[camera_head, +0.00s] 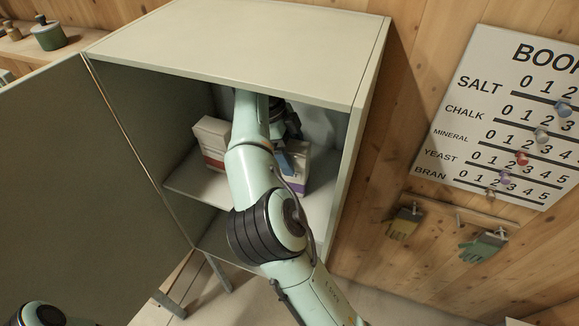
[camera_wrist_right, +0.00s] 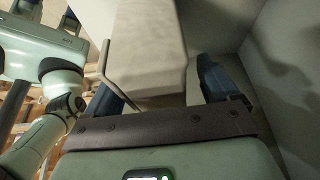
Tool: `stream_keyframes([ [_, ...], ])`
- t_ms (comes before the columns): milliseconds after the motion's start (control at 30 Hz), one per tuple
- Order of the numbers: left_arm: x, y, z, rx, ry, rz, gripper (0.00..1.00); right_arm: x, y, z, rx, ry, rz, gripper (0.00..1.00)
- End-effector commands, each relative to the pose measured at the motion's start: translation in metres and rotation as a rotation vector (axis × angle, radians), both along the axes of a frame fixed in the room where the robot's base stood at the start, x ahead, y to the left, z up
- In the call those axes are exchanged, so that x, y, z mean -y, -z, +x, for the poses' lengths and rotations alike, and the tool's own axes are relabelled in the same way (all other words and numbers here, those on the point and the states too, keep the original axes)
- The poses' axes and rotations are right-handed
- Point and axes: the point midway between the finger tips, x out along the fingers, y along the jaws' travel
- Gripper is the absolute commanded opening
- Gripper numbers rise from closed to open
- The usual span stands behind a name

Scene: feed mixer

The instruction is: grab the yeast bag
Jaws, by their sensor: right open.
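The yeast bag cannot be told by name, as no label on a pack is readable. A pale pack with a purple lower band (camera_head: 298,178) stands on the cabinet shelf, partly hidden by my right arm. A white pack with a red-brown band (camera_head: 210,148) stands to its left. My right gripper (camera_wrist_right: 160,88) is open, and a plain pale pack (camera_wrist_right: 150,45) shows ahead of and between its blue fingertips. I cannot tell whether they touch it. In the head view the right gripper is inside the cabinet, mostly hidden by its own arm. My left gripper is out of view.
The cabinet (camera_head: 240,40) has its door (camera_head: 90,190) swung open at the left. Its side walls and shelf (camera_head: 190,184) closely surround my right arm. A board with a yeast row (camera_head: 510,120) and gloves (camera_head: 403,222) hang on the wooden wall at right.

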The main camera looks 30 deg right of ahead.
Motion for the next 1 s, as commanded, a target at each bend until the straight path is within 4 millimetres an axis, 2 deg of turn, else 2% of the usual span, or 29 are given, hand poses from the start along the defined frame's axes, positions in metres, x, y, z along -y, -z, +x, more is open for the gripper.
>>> stream_keyframes([
  [600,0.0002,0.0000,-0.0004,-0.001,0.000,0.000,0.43,-0.0001,0.0052,-0.0004,-0.001,0.000,0.000,0.88],
  [667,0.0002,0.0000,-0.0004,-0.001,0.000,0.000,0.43,-0.0001,0.0052,-0.0004,-0.001,0.000,0.001,0.72],
  [700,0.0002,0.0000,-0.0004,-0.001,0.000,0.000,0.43,-0.0001,0.0052,-0.0004,-0.001,0.000,0.001,0.59],
  [867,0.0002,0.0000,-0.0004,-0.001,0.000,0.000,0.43,-0.0001,0.0052,-0.0004,-0.001,0.000,0.001,0.07],
  [900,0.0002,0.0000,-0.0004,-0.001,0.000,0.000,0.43,-0.0001,0.0052,-0.0004,-0.001,0.000,0.001,0.00],
  [1000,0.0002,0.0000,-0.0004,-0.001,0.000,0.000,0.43,0.0000,0.0047,-0.0005,0.000,0.000,0.000,0.00],
])
